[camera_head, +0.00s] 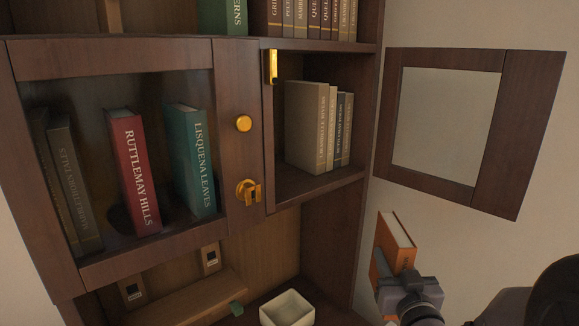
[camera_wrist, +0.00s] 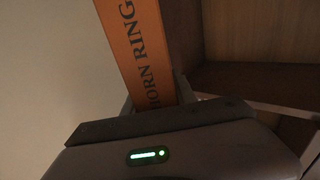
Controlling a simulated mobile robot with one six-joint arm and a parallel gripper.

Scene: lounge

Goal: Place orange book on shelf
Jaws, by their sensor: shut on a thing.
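The orange book (camera_head: 394,243) is held upright, slightly tilted, in my gripper (camera_head: 405,285) at the lower right of the head view, in front of the wall and right of the bookcase. The wrist view shows the orange book's spine (camera_wrist: 137,45) with dark lettering ending in "ORN RING", between the fingers. The fingers are shut on its lower end. The bookcase has an open shelf compartment (camera_head: 335,184) holding several beige and grey books (camera_head: 310,125). My gripper is below and to the right of this compartment, apart from it.
A glass-fronted door (camera_head: 228,130) covers the left compartment with red (camera_head: 134,170) and teal (camera_head: 192,160) books behind it. An open framed door (camera_head: 450,125) juts out at right, above the orange book. A white box (camera_head: 288,309) stands below.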

